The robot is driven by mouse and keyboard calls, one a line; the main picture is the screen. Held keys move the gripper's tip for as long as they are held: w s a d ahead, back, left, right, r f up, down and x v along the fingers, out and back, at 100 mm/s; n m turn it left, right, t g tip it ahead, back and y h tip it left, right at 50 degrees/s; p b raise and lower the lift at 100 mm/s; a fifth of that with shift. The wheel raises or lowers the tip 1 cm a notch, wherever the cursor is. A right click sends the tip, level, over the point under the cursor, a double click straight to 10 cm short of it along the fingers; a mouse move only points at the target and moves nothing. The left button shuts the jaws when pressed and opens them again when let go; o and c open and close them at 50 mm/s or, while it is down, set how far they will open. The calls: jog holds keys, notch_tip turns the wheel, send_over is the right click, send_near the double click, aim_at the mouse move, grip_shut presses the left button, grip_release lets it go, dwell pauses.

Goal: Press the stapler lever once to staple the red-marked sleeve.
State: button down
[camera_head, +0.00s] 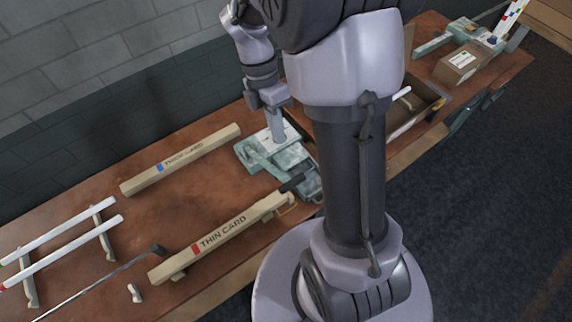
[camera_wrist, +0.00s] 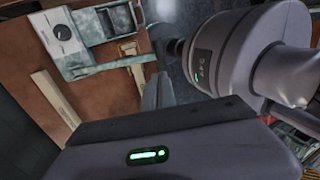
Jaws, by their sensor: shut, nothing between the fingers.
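The teal, worn stapler (camera_head: 300,157) stands on the brown bench; it also shows in the wrist view (camera_wrist: 90,28). Its lever (camera_head: 264,162) ends in a dark grip (camera_head: 292,183), near the end of the red-marked sleeve. The red-marked sleeve (camera_head: 222,236) is a long cream bar lettered THIN CARD, lying toward the bench's front edge. My gripper (camera_head: 278,138) is shut and empty, pointing down at the stapler's body, behind the lever. I cannot tell whether its tips touch the stapler. In the wrist view my fingers (camera_wrist: 157,92) show below the lever (camera_wrist: 120,63).
A blue-marked sleeve (camera_head: 180,160) lies farther back. White tubes (camera_head: 60,255) rest on supports at left, near a thin rod (camera_head: 105,278) with a dark end. A cardboard box (camera_head: 460,64) and an open tray stand right of my arm. A block wall borders the bench.

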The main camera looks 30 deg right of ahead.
aim_at(291, 181)
jog(key=b+x, duration=0.3)
jog(key=x, duration=1.1)
